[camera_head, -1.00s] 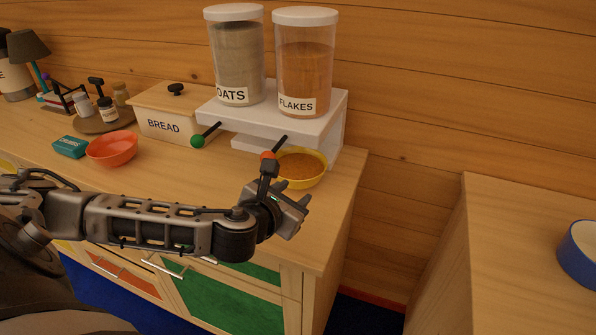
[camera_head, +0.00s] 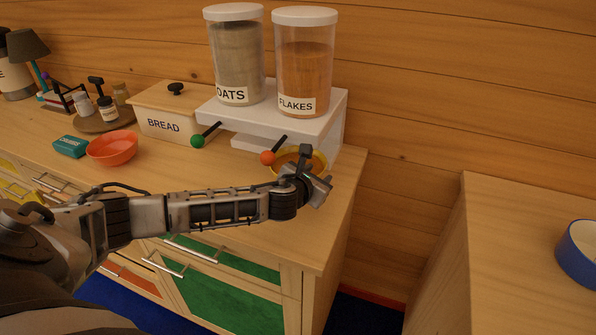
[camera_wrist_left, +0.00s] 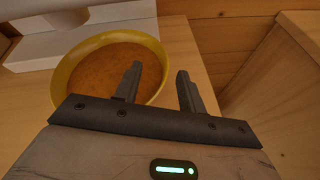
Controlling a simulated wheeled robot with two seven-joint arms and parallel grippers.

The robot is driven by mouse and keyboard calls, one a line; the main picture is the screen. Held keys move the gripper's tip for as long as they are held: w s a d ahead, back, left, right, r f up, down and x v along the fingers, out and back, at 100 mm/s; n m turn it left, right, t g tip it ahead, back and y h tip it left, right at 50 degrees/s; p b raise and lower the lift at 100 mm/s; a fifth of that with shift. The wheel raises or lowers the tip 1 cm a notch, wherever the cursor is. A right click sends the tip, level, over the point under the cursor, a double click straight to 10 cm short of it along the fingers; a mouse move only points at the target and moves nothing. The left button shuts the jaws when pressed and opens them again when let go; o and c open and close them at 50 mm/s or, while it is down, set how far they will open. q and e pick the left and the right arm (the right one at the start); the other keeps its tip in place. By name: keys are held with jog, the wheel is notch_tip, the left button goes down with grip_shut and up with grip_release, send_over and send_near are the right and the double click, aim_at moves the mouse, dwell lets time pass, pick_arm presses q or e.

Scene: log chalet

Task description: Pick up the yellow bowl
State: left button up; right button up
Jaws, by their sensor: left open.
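The yellow bowl (camera_head: 318,158) stands on the counter under the flakes dispenser, partly hidden behind my left gripper (camera_head: 322,187) in the head view. In the left wrist view the yellow bowl (camera_wrist_left: 62,78) holds a brown filling up to near its rim. My left gripper (camera_wrist_left: 156,82) is open there. Its left finger overlaps the bowl's right part in the picture and its right finger is outside the rim, to the right. I cannot tell whether either finger touches the bowl. My right gripper is not in view.
The dispenser stand (camera_head: 320,125) carries the oats container (camera_head: 238,60) and flakes container (camera_head: 305,70), with an orange-knobbed lever (camera_head: 268,158) close to the bowl. A red-orange bowl (camera_head: 112,150) and a bread box (camera_head: 165,125) stand left. The counter ends just right of the bowl.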

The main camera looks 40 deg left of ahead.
pick_arm(q)
jog(key=shift+w+a+f, duration=0.1)
jog(key=shift+w+f, duration=0.1)
jog(key=shift+w, duration=0.35)
grip_shut()
jog(key=shift+r, duration=0.2)
